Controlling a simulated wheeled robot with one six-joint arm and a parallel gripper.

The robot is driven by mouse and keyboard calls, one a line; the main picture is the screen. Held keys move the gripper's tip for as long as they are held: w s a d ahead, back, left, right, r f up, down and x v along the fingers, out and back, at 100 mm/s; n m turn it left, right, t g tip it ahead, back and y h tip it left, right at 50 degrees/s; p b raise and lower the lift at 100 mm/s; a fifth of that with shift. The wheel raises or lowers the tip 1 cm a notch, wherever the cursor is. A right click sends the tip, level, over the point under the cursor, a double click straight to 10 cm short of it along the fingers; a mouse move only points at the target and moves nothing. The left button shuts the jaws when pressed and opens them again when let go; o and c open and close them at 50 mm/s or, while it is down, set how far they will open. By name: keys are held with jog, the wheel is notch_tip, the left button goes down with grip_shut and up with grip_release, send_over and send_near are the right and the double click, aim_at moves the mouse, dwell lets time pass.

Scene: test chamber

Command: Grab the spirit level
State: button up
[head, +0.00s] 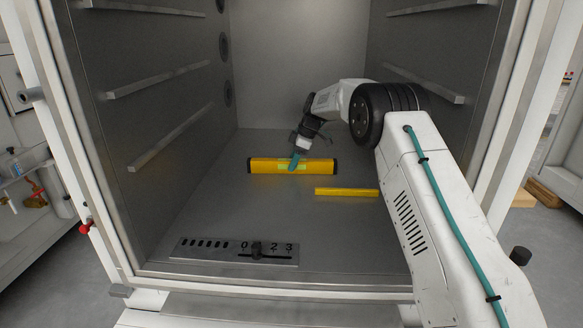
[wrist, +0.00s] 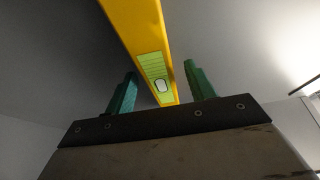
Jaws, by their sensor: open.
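The spirit level is a yellow bar with black ends (head: 265,166) lying on the chamber floor, running left to right in the head view. In the wrist view the yellow level (wrist: 133,28) runs from the top edge down between the fingers, with its pale green vial window (wrist: 154,70) showing. My gripper (head: 295,160) is over the middle of the level. In the wrist view my gripper (wrist: 160,82) is open, with one green finger on each side of the level and a visible gap to both. The far finger is hidden in the head view.
A thinner yellow bar (head: 347,192) lies in front and to the right of the level. A metal plate with a numbered slider (head: 235,251) is at the front left. Shelf rails (head: 170,137) line the side walls. The floor left of the level is clear.

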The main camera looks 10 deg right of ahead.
jog(key=shift+x, duration=0.75)
grip_shut()
jog(key=shift+r, duration=0.1)
